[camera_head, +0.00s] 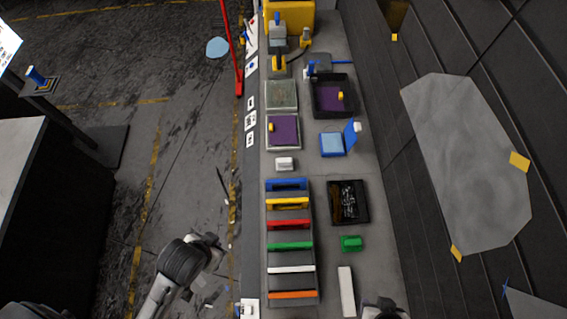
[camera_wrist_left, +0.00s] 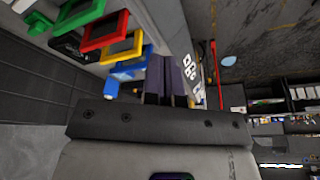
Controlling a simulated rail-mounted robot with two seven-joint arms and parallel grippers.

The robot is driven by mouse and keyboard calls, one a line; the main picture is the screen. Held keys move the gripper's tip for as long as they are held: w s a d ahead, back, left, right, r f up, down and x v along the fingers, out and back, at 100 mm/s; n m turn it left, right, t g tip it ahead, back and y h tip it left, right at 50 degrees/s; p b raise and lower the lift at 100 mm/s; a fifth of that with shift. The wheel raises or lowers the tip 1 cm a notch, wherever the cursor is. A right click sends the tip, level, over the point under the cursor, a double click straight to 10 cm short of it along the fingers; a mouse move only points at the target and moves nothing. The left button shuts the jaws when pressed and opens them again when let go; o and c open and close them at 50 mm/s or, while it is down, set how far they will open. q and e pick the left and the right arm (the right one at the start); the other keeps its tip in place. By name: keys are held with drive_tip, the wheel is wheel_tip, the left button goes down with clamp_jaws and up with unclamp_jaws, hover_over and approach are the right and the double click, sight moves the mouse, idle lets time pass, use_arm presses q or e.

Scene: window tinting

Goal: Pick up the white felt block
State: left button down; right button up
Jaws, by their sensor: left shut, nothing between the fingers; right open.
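A small white block (camera_head: 285,163) lies on the grey bench above the blue-handled tool. A longer white bar (camera_head: 347,291) lies lower right on the bench. I cannot tell by texture which is felt. My right gripper (camera_head: 384,307) is at the bottom edge of the head view, just right of the long bar, open and partly cut off. My left arm is at the lower left, over the floor beside the bench; its fingers are unclear there. In the left wrist view my left gripper (camera_wrist_left: 168,80) is shut and empty, with the coloured handles beyond it.
A rack (camera_head: 290,256) holds tools with coloured handles. A black tray (camera_head: 363,202) and green block (camera_head: 351,243) are to its right. A blue box (camera_head: 333,144) stands open. Farther up are a purple-topped tray (camera_head: 284,131) and a black bin (camera_head: 346,80). A dark panelled wall bounds the right.

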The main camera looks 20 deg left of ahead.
use_arm(q)
drive_tip(key=c, duration=1.8)
unclamp_jaws()
drive_tip(key=shift+d, duration=0.1)
drive_tip(key=shift+c, duration=0.2)
drive_tip(key=shift+o, duration=1.4)
drive_tip(key=shift+d, duration=0.1)
drive_tip(key=o, duration=1.6)
drive_tip(key=shift+s+a, duration=0.1)
drive_tip(key=shift+a, duration=0.1)
drive_tip(key=shift+c, duration=0.2)
